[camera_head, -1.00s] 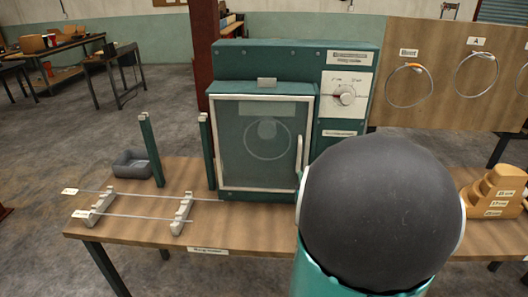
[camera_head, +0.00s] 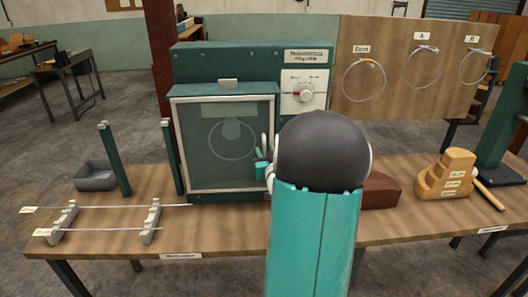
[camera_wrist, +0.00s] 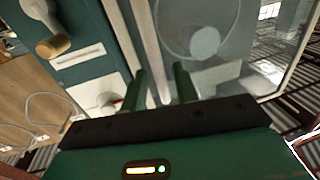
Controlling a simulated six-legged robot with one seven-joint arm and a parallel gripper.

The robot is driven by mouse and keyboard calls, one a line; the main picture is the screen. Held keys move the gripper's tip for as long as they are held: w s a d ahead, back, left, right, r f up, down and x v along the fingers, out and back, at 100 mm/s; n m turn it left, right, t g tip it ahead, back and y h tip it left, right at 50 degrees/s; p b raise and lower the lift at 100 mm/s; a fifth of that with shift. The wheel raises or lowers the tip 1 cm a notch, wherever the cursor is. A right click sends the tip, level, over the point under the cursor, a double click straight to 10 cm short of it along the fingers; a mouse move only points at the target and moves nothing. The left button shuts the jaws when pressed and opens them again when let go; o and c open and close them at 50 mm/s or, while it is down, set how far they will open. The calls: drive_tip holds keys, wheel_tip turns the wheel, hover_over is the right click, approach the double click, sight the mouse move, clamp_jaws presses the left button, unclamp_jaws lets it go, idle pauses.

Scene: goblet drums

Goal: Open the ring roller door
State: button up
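The ring roller is a teal cabinet (camera_head: 250,62) on the wooden table. Its glass door (camera_head: 200,160) has a pale frame and looks shut, with a ring faintly visible behind the pane. The pale upright handle (camera_head: 264,143) is at the door's right edge, partly hidden by my arm. My gripper (camera_head: 262,170) is beside the handle, mostly hidden behind my dark arm joint. In the wrist view, my gripper's two green fingers (camera_wrist: 160,87) are apart, in front of the door's edge and glass (camera_wrist: 225,55). A firm hold on the handle cannot be made out.
A dial panel (camera_head: 304,92) is right of the door. A board (camera_head: 395,105) with hanging rings stands behind. A stepped wooden block (camera_head: 445,175) and a brown block (camera_head: 380,190) sit to the right. A rod rack (camera_head: 150,222), green posts and a grey tray (camera_head: 95,177) are left.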

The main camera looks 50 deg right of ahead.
drive_tip(key=shift+w+d, duration=0.35)
drive_tip(key=shift+w, duration=0.2)
clamp_jaws()
drive_tip(key=shift+s, duration=0.1)
